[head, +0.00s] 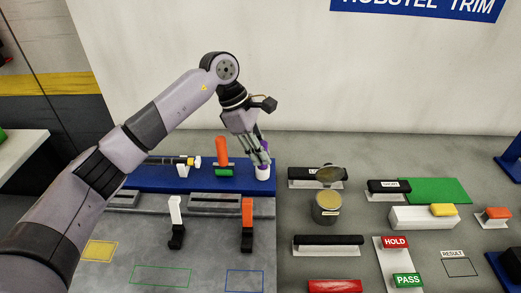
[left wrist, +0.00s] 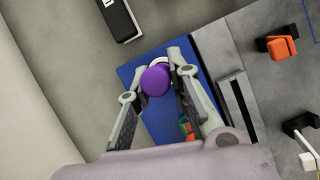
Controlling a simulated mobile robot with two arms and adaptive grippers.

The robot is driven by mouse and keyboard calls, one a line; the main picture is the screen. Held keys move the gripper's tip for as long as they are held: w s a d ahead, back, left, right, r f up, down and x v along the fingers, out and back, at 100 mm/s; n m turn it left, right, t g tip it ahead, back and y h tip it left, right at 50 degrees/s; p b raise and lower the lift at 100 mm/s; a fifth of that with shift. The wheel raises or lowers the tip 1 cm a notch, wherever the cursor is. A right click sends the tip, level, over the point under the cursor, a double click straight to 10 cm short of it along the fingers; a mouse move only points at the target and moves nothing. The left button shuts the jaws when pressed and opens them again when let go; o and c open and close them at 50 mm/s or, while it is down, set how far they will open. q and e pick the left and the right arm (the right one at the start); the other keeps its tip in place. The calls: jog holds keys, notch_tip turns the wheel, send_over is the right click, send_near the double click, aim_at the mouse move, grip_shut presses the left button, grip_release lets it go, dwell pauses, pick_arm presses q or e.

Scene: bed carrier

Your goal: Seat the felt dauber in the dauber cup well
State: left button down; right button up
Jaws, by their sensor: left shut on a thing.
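My left gripper (head: 262,158) is shut on the felt dauber, whose purple top (left wrist: 155,81) shows between the fingers in the left wrist view. In the head view a bit of the purple dauber (head: 263,146) shows among the fingers. Directly below the fingertips is a white round cup (head: 263,173), which looks like the dauber cup well, at the right end of the blue rack. Its white rim (left wrist: 161,61) peeks out past the purple top in the left wrist view. The fingers hide the join, so I cannot tell how deep the dauber sits. My right gripper is out of view.
An open tin (head: 326,207) stands to the right. Two clamps (head: 247,224) (head: 176,222) stand in front.

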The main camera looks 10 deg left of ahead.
pick_arm(q)
jog(key=shift+f, duration=0.2)
jog(key=c, duration=1.4)
grip_release()
jog(key=shift+r, duration=0.1)
jog(key=v, duration=1.2)
